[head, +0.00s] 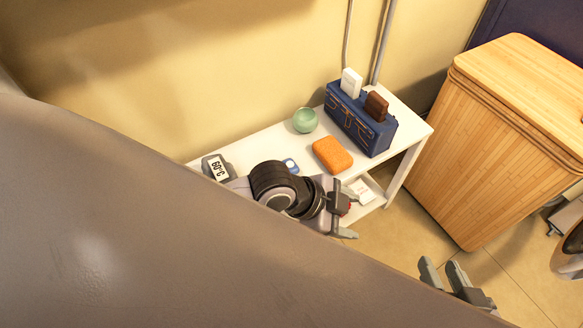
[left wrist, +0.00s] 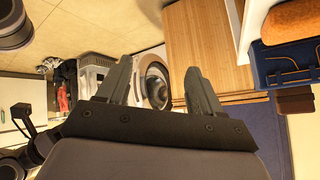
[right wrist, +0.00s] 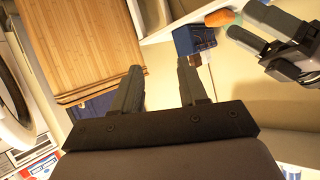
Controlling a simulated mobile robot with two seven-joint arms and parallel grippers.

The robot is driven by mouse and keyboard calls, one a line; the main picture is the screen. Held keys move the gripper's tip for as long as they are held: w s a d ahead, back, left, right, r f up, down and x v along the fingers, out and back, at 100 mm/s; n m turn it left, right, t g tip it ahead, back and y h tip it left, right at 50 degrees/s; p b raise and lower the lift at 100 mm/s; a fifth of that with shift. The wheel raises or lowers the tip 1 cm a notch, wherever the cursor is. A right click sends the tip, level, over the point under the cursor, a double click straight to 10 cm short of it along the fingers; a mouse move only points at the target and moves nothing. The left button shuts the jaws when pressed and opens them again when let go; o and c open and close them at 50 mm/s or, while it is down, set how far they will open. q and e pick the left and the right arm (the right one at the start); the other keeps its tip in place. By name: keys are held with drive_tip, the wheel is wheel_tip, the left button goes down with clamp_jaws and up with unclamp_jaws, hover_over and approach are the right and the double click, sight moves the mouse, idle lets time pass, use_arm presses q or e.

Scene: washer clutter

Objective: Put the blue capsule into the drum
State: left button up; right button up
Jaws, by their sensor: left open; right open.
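The blue capsule (head: 291,165) is a small blue and white piece on the white shelf, partly hidden by my left arm in the head view. My left gripper (head: 347,215) is open and empty, at the shelf's front edge, right of the capsule. Its fingers also show in the left wrist view (left wrist: 158,65). My right gripper (head: 444,270) is open and empty over the floor, lower right; its fingers also show in the right wrist view (right wrist: 158,66). A washing machine with a round opening (left wrist: 156,84) shows beyond my left fingers; the drum's inside is not clear.
The white shelf (head: 250,138) holds a green bowl (head: 305,120), an orange sponge (head: 332,154), a blue holder (head: 358,124) with white and brown pieces, and a 60°C block (head: 217,168). A bamboo hamper (head: 500,150) stands to the right.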

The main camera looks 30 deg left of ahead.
use_arm(q)
drive_tip(key=w+a+m+g+y, duration=0.1)
drive_tip(key=w+a+m+y, duration=0.1)
drive_tip(key=a, duration=0.3)
drive_tip(key=w+a+m+g+y+b, duration=0.1)
drive_tip(key=w+a+m+g+y, duration=0.1)
drive_tip(key=a, duration=0.4)
drive_tip(key=w+a+m+g+y+b, duration=0.1)
drive_tip(key=w+a+m+g+y, duration=0.1)
drive_tip(key=a+m, duration=0.3)
drive_tip(key=shift+w+a+r+m+y, duration=0.2)
drive_tip(key=shift+w+y, duration=0.1)
drive_tip(key=shift+w, duration=0.15)
drive_tip(key=shift+w+a+r+m+y, duration=0.1)
drive_tip(key=shift+w+r+y, duration=0.15)
drive_tip(key=shift+w, duration=0.2)
drive_tip(key=f+b, duration=0.2)
drive_tip(key=f, duration=0.1)
drive_tip(key=f+b, duration=0.1)
drive_tip(key=shift+w+a+f, duration=0.2)
drive_tip(key=shift+w, duration=0.15)
drive_tip(key=shift+f, duration=0.2)
use_arm(e)
drive_tip(key=a, duration=0.1)
drive_tip(key=w+a+y, duration=0.2)
drive_tip(key=shift+a+f+m, duration=0.3)
drive_tip(key=shift+f, duration=0.05)
use_arm(q)
drive_tip(key=shift+r, duration=0.1)
drive_tip(key=c, duration=1.2)
